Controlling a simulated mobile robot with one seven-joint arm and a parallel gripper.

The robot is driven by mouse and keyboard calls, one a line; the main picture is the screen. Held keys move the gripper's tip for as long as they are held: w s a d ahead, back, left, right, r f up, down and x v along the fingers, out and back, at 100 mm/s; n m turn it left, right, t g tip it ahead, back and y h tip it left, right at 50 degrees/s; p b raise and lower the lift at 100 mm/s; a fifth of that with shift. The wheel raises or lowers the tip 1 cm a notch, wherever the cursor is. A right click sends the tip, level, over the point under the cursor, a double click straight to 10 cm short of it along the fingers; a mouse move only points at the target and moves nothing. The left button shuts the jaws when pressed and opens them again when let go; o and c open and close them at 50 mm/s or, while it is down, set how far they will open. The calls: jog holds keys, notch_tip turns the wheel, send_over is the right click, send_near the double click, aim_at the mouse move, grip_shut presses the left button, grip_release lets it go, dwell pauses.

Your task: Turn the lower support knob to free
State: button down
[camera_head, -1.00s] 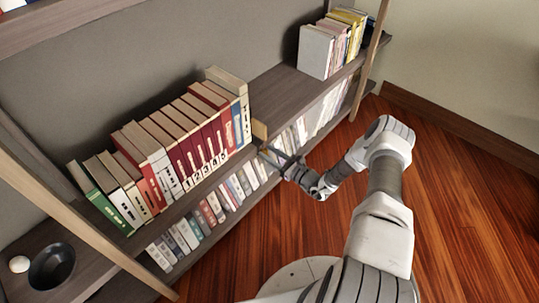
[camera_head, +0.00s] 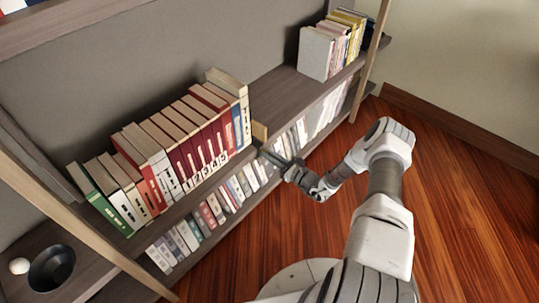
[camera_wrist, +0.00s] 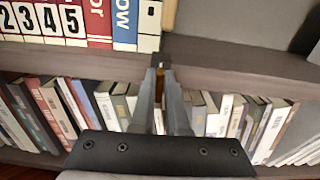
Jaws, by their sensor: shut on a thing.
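The lower support knob (camera_wrist: 165,61) is a small dark piece at the shelf's front edge, just below the tan wooden support (camera_wrist: 169,14). In the wrist view my gripper (camera_wrist: 164,72) reaches up to it with its two grey fingers close together on the knob, which they partly hide. In the head view the support (camera_head: 260,131) stands upright at the right end of the book row, and my gripper (camera_head: 265,153) is at the shelf edge below it. The knob itself is too small to make out there.
Numbered red books (camera_head: 205,150) and others lean along the shelf left of the support. Bare shelf (camera_head: 290,92) lies to its right. More books (camera_wrist: 245,118) stand on the shelf below, behind the fingers. A dark bowl (camera_head: 51,283) sits at lower left.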

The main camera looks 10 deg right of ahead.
jog(key=n+p, duration=0.1)
jog(key=n, duration=0.4)
jog(key=n+p, duration=0.1)
jog(key=n, duration=0.2)
jog(key=shift+s+a+f+n+p, duration=0.15)
jog(key=shift+s+a+n+p, duration=0.1)
jog(key=shift+a+n+p, duration=0.1)
jog(key=n+p, duration=0.1)
jog(key=n, duration=0.3)
jog(key=shift+s+f+n+p, duration=0.1)
jog(key=shift+f+n+p, duration=0.15)
jog(key=shift+p, duration=0.1)
jog(key=shift+f+n+p, duration=0.15)
jog(key=shift+n+p, duration=0.25)
jog(key=shift+n, duration=0.75)
jog(key=shift+f+n+p, duration=0.1)
jog(key=shift+n+p, duration=0.25)
jog(key=shift+n, duration=0.8)
jog(key=c, duration=0.9)
grip_release()
